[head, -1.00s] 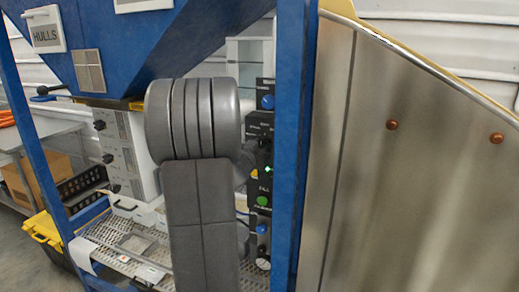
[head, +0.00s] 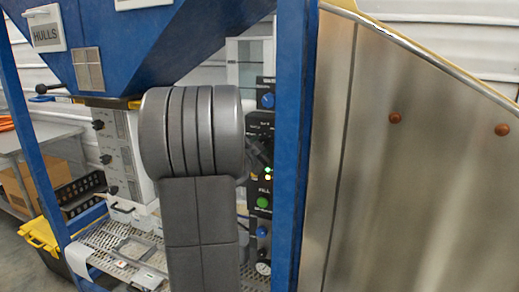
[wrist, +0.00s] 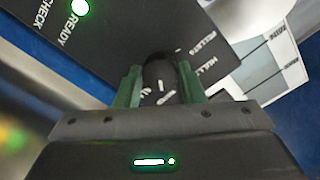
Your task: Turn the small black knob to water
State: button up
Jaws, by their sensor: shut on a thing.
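The small black knob (wrist: 160,70) shows in the wrist view on a dark panel (wrist: 110,40), between the green fingers of my gripper (wrist: 159,76). The fingers are shut on it, one on each side. Its pointer and the full lettering around it cannot be read clearly. In the head view the black control panel (head: 266,128) stands behind the blue post's left side, and my arm hides part of it, including the knob. A green lamp (wrist: 80,7) by the word READY is lit in the wrist view.
The panel also bears a blue knob (head: 267,101) and a green button (head: 262,203) under the word FILL. A blue post (head: 291,150) stands close on the right, beside a large metal wall (head: 420,190). A white control box (head: 122,150) stands left of my arm.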

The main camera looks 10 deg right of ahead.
dwell(0.4)
jog(key=o, duration=1)
jog(key=shift+s, duration=0.1)
jog(key=b+v, duration=0.1)
jog(key=v, duration=1.2)
jog(key=shift+s+a, duration=0.25)
jog(key=p+x, duration=0.1)
jog(key=x, duration=1.3)
jog(key=shift+s+a, duration=0.1)
jog(key=shift+s, duration=0.05)
